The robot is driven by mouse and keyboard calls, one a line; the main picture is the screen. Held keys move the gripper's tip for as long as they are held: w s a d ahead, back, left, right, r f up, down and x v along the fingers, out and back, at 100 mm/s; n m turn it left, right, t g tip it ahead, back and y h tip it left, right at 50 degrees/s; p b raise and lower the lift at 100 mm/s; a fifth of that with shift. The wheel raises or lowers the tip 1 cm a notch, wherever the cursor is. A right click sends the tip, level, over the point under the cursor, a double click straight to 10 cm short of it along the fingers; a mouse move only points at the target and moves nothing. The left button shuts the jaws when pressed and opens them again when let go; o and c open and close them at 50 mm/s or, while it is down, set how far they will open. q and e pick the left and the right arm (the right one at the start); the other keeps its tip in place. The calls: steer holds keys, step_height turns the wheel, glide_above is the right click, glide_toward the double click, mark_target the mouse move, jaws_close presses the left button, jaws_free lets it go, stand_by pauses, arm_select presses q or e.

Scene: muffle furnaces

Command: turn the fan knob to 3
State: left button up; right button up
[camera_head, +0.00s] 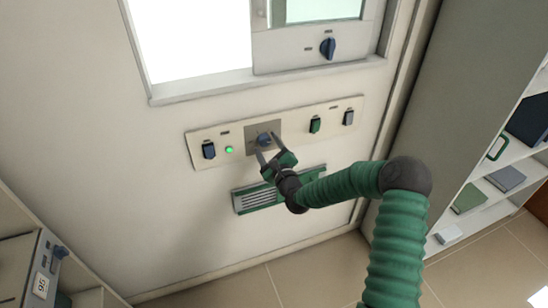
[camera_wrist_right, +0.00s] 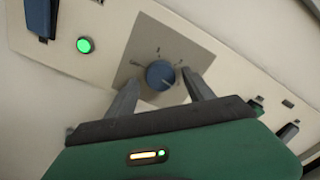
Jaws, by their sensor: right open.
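A round blue knob (camera_head: 264,139) sits on a grey square plate (camera_head: 252,128) in the long cream wall panel. I take it as the fan knob; its label is too small to read. In the right wrist view the knob (camera_wrist_right: 160,74) has small dial marks around it, with figures I cannot read. My right gripper (camera_head: 268,148) is open in front of the plate, one finger on each side of the knob. In the right wrist view my right gripper (camera_wrist_right: 160,82) has gaps between its fingers and the knob. My left gripper is out of view.
A green lamp (camera_head: 229,149) and a blue switch (camera_head: 208,150) are left of the plate. Green (camera_head: 315,125) and grey (camera_head: 348,117) switches are right of it. A green vent (camera_head: 262,198) is below. Another blue knob (camera_head: 327,47) is on the sash above.

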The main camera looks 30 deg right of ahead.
steer(key=v, duration=1.6)
steer(key=shift+d+p, duration=0.15)
steer(key=shift+p, duration=0.2)
steer(key=shift+f, duration=0.15)
steer(key=s+a+f+n+g+y+p, duration=0.2)
steer(key=a+f+n+g+y+p, duration=0.35)
steer(key=a+n, duration=0.75)
steer(key=s+a+r+n+g+p, duration=0.1)
steer(key=s+a+r+n+g, duration=0.1)
steer(key=s+n, duration=0.5)
steer(key=s+a+r+n+g+h+p, duration=0.1)
steer(key=s+a+r+n+g, duration=0.1)
steer(key=s+r+n+g, duration=0.2)
steer(key=s+n+g, duration=0.3)
steer(key=n, duration=0.3)
steer(key=shift+a+r+n, duration=0.25)
steer(key=shift+a+n, duration=0.05)
